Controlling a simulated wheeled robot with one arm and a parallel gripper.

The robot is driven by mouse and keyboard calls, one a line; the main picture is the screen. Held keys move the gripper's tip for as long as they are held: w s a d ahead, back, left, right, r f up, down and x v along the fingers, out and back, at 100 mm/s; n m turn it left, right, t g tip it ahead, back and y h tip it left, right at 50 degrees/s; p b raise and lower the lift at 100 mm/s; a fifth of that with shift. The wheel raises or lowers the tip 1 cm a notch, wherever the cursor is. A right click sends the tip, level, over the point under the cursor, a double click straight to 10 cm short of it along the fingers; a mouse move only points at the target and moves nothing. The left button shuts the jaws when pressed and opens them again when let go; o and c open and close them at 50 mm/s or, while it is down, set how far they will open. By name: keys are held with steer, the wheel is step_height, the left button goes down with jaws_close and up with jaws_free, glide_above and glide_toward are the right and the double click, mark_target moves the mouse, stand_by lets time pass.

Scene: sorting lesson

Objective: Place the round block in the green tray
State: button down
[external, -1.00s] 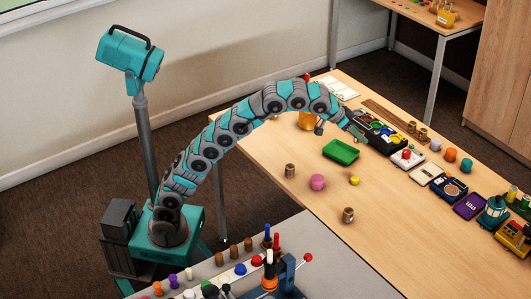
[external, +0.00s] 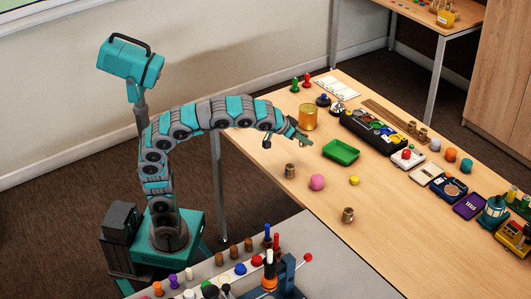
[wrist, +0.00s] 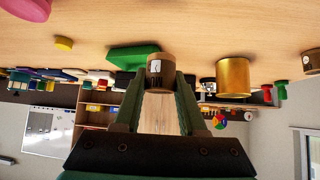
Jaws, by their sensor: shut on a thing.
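My gripper (wrist: 162,78) is shut on a brown round block (wrist: 160,72) with a white label, held between the fingertips in the wrist view. In the external view my gripper (external: 302,138) is over the table, just left of the green tray (external: 341,152); the held block is too small to make out there. The green tray, shallow and seemingly empty, also shows behind the block in the wrist view (wrist: 125,53), partly hidden by it.
A gold cup (external: 307,117) stands behind my gripper. A brown cylinder (external: 290,171), a pink block (external: 316,182) and a yellow block (external: 354,181) stand nearer the front. A black compartment tray (external: 372,130) lies beyond the green tray. Bare tabletop surrounds the green tray's front.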

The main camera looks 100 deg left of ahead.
steer(key=shift+s+a+f, duration=0.15)
steer(key=shift+s+f, duration=0.05)
steer(key=shift+s, duration=0.2)
steer(key=shift+s+a+f, duration=0.15)
steer(key=shift+s, duration=0.25)
glide_above(348, 151)
steer(key=s+d, duration=0.2)
steer(key=s, duration=0.1)
steer(key=shift+w+d+f, duration=0.15)
steer(key=shift+w+f, duration=0.05)
steer(key=shift+f, duration=2.35)
steer(key=shift+f, duration=0.1)
steer(key=shift+f+b, duration=0.1)
steer(key=shift+b, duration=0.25)
steer(key=shift+c, duration=2.4)
jaws_free()
steer(key=shift+r, duration=0.3)
steer(key=v, duration=1.2)
steer(key=shift+p, duration=0.4)
